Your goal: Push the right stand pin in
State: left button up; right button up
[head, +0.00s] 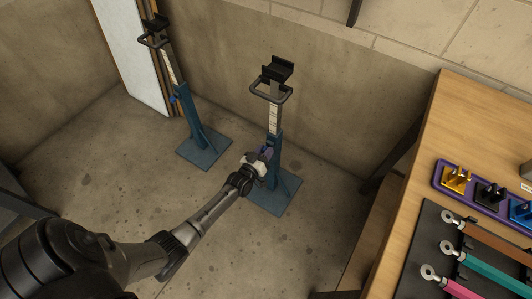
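The right stand (273,140) is a blue post on a square base plate, with a white-marked inner column, a grey loop handle and a black saddle on top. My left gripper (262,156) is at the lower part of its post, near pin height. The right stand's pin is hidden by the gripper or too small to tell. Whether the fingers are open or shut does not show clearly. The left stand (191,120) looks alike and stands farther back, with a small blue pin (173,99) at its post. My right gripper is out of view.
A wooden workbench (438,130) at right holds a purple tray (440,181) of small parts and a black mat (424,238) with coloured bars. A white panel (131,50) leans on the back wall. Concrete floor around the stands is clear.

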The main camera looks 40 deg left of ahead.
pick_arm(q)
jog(key=o, duration=0.4)
jog(key=shift+w, duration=0.1)
jog(key=shift+s, duration=0.2)
jog(key=shift+s+d+p, duration=0.45)
jog(key=shift+s+p, duration=0.55)
jog(key=shift+s, duration=1.2)
jog(key=shift+s+d+p, duration=0.4)
jog(key=shift+s+p, duration=0.65)
jog(key=shift+s, duration=1.2)
jog(key=shift+s+d+p, duration=0.45)
jog(key=shift+s+p, duration=0.55)
jog(key=shift+s, duration=1.2)
